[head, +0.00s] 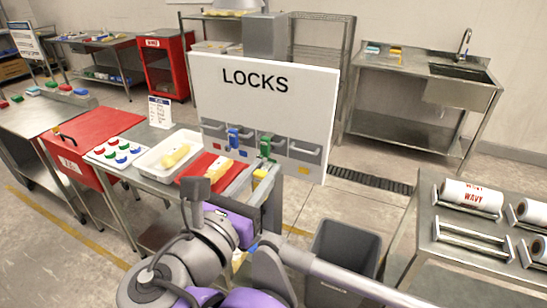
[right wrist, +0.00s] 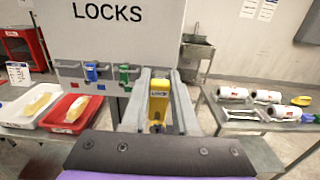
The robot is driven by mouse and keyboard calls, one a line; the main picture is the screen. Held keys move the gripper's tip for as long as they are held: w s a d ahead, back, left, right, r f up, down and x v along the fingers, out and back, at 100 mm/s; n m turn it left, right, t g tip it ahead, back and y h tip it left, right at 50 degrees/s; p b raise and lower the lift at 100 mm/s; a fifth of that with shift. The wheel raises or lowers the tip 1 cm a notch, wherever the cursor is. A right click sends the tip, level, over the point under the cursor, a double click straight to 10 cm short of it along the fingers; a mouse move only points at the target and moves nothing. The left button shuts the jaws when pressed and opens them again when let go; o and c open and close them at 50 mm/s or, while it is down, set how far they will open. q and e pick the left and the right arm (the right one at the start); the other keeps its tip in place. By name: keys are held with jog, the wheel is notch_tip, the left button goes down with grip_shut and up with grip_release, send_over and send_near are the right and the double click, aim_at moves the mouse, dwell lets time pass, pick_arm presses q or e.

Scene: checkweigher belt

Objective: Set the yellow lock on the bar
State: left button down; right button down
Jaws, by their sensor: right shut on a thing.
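The yellow lock (right wrist: 159,98) is held between the two fingers of my right gripper (right wrist: 158,120) in the right wrist view. In the head view the yellow lock (head: 260,176) is below the board, partly covered by my right gripper (head: 262,187). The white LOCKS board (head: 262,100) carries a row of grey bars. The rightmost bar (head: 305,152) is empty, with a yellow square below it. The lock is apart from this bar and lower left of it in the head view. My left gripper does not show.
A blue lock (head: 234,138) and a green lock (head: 265,147) hang on neighbouring bars. A white tray (head: 142,164) and a red tray (head: 190,180) with yellow items are on the left. A grey bin (head: 342,240) and a table with rolls (head: 470,238) are to the right.

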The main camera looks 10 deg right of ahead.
aim_at(258, 178)
jog(key=shift+s+a, duration=0.2)
jog(key=shift+s, duration=0.15)
jog(key=shift+p, duration=0.4)
dwell(0.3)
jog(key=shift+s, duration=0.1)
jog(key=shift+a, duration=0.1)
jog(key=shift+p+v, duration=0.7)
jog(key=shift+v, duration=2.2)
jog(key=shift+p+v, duration=0.3)
jog(key=shift+v, duration=2.3)
